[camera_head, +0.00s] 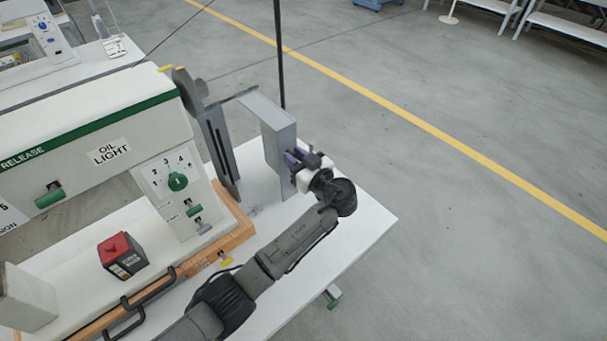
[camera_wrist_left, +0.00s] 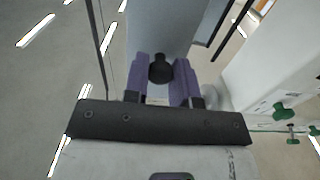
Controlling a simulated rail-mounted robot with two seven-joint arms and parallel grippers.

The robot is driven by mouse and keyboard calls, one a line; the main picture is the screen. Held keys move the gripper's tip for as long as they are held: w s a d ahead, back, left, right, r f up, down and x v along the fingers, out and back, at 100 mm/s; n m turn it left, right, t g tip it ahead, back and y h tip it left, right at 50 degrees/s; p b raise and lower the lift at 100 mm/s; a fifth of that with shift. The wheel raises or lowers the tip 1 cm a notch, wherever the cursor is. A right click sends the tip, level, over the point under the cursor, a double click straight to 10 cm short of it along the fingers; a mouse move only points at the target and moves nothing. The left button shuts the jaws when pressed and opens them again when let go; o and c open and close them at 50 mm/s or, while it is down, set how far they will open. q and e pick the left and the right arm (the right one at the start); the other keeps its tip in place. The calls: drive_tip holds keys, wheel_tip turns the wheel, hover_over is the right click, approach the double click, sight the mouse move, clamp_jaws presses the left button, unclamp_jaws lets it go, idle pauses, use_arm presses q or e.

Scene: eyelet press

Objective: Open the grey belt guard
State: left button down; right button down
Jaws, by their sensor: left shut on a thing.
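The grey belt guard (camera_head: 280,139) is a tall, box-like cover at the right end of the press. It stands out from the dark handwheel and slotted grey plate (camera_head: 218,150), with white table visible in the gap between them. In the left wrist view the guard (camera_wrist_left: 170,28) fills the upper middle and carries a black knob (camera_wrist_left: 160,68). My left gripper (camera_head: 300,158) is at the guard's outer face. Its purple fingers (camera_wrist_left: 163,75) are shut on the black knob, one on each side. My right gripper is not in view.
The cream press body (camera_head: 100,110) with green switches and a dial stands to the left. A red-topped box (camera_head: 122,256) sits in front of it. The white table (camera_head: 340,245) is bare on the right, and open floor lies beyond its edge.

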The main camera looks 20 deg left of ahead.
use_arm(q)
drive_tip(key=shift+w+d, duration=0.1)
drive_tip(key=c, duration=0.9)
unclamp_jaws()
drive_tip(key=shift+c, duration=0.2)
drive_tip(key=v, duration=1.3)
drive_tip(key=shift+s+d+p, duration=0.2)
drive_tip(key=shift+d+p, duration=0.1)
drive_tip(key=shift+d, duration=0.05)
